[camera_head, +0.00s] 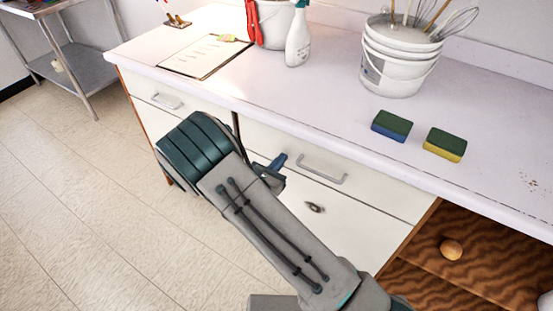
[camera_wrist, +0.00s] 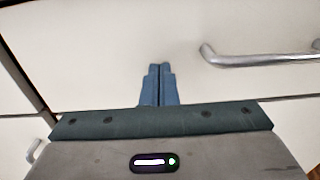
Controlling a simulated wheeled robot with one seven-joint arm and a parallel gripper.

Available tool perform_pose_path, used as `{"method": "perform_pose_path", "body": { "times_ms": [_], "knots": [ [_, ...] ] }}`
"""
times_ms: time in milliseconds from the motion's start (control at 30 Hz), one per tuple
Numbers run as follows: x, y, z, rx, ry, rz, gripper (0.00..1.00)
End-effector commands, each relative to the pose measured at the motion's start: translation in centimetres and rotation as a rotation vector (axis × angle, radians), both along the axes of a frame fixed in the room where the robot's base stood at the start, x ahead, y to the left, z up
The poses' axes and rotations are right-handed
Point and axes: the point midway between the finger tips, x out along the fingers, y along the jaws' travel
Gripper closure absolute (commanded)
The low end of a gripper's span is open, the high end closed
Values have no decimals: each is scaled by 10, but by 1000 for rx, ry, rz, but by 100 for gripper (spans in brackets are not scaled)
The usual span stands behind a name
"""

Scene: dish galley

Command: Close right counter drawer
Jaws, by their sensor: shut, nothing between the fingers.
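The right counter drawer (camera_head: 345,172) is a white front with a metal bar handle (camera_head: 322,168), under the worktop. It looks flush or nearly flush with the cabinet; I cannot tell whether a small gap is left. My gripper (camera_head: 279,161) is at the drawer front, left of the handle. In the wrist view the blue fingers (camera_wrist: 159,85) are together and empty, pointing at the white drawer panel (camera_wrist: 110,50), with the handle (camera_wrist: 255,57) to their right. Whether the fingertips touch the panel is unclear. My arm hides part of the cabinet below.
The left drawer (camera_head: 180,103) is beside it, partly behind my arm. A cupboard door with a knob (camera_head: 314,208) is below. An open wooden shelf (camera_head: 480,255) holds a round object (camera_head: 451,249). Sponges (camera_head: 392,125) and stacked buckets (camera_head: 397,65) stand on the worktop. Floor at left is clear.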

Motion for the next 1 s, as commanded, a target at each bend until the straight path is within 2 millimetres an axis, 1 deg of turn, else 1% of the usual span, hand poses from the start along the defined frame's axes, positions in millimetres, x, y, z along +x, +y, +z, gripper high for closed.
{"method": "perform_pose_path", "body": {
  "times_ms": [33,100,300,400,500,633,867,933,1000],
  "knots": [
    [-7,9,0,1,3,9,100],
    [-17,18,-1,1,3,11,100],
    [-60,45,-2,3,4,17,100],
    [-78,57,-2,3,4,22,100],
    [-90,64,-1,3,3,21,100],
    [-99,68,-1,3,4,19,100],
    [-101,68,-1,3,4,16,100],
    [-100,65,2,10,3,4,100],
    [-98,56,9,35,4,-36,100]
  ]
}}
